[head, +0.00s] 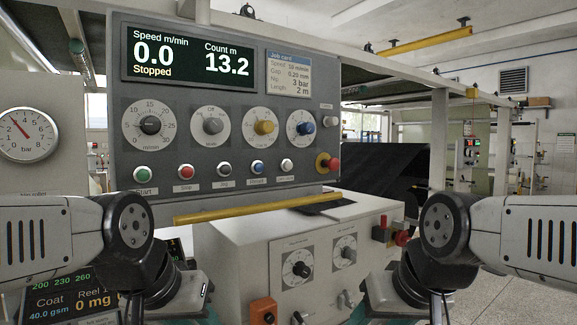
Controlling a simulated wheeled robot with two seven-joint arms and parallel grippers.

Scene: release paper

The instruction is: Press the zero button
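The grey control panel (225,60) fills the upper left middle of the head view. Its bottom row holds several buttons: a green one (142,174) labelled Start, a red one (186,171), a grey one (224,169), a blue one (257,167) and a white one (287,165) at the right end. The labels under the last ones are too small to read surely. The display (188,56) reads speed 0.0, Stopped, and count 13.2 m. My two arms come in low at both sides, below the button row; their fingertips are out of view.
A yellow bar (257,208) runs across below the buttons. A red mushroom knob (332,165) sits right of the row. Several dials (150,124) are above it. A pressure gauge (27,134) is at left.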

